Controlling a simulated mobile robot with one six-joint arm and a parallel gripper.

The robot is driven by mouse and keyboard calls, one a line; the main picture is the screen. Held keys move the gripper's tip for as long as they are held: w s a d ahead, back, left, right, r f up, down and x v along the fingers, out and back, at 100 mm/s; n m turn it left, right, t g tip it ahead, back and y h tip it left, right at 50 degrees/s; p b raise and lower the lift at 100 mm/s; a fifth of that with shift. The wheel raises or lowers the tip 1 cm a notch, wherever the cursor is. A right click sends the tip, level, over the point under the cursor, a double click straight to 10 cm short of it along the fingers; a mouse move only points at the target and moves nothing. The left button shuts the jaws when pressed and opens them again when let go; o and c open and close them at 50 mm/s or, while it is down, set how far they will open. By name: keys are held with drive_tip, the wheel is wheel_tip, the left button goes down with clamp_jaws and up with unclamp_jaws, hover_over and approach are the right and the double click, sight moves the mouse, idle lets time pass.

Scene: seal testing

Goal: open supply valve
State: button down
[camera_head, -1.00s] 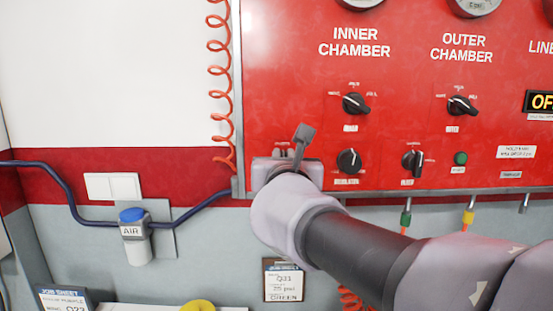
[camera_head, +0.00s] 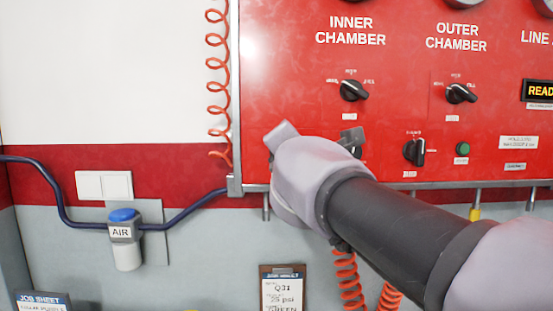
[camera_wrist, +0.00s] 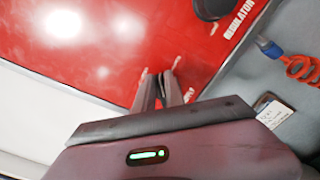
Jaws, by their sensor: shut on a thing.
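The supply valve handle is not clearly visible. My wrist covers the lower left of the red panel (camera_head: 285,60) in the head view, and the fingers cover the spot in the wrist view. My gripper (camera_wrist: 163,76) has its fingers close together at the panel face, left of the REGULATOR knob (camera_wrist: 212,6). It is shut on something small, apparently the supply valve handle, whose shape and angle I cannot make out.
The inner chamber knob (camera_head: 353,90), outer chamber knob (camera_head: 461,93), a lower knob (camera_head: 414,151) and a green button (camera_head: 462,149) are on the panel. A lit display (camera_head: 540,90) shows "READ", cut off. A blue-capped AIR valve (camera_head: 123,228) is on the wall, left.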

drive_tip(key=shift+d+f+m+b, duration=0.1)
drive_tip(key=shift+f+m+b, duration=0.2)
drive_tip(key=shift+m+b, duration=0.8)
drive_tip(key=shift+d+f+m+b, duration=0.1)
drive_tip(key=shift+f+m+b, duration=0.2)
drive_tip(key=shift+m+b, duration=0.85)
drive_tip(key=shift+d+f+m+b, duration=0.1)
drive_tip(key=shift+f+m+b, duration=0.35)
drive_tip(key=shift+m, duration=1.1)
drive_tip(key=shift+r+m, duration=0.15)
drive_tip(key=shift+m, duration=0.15)
drive_tip(key=c, duration=1.4)
unclamp_jaws()
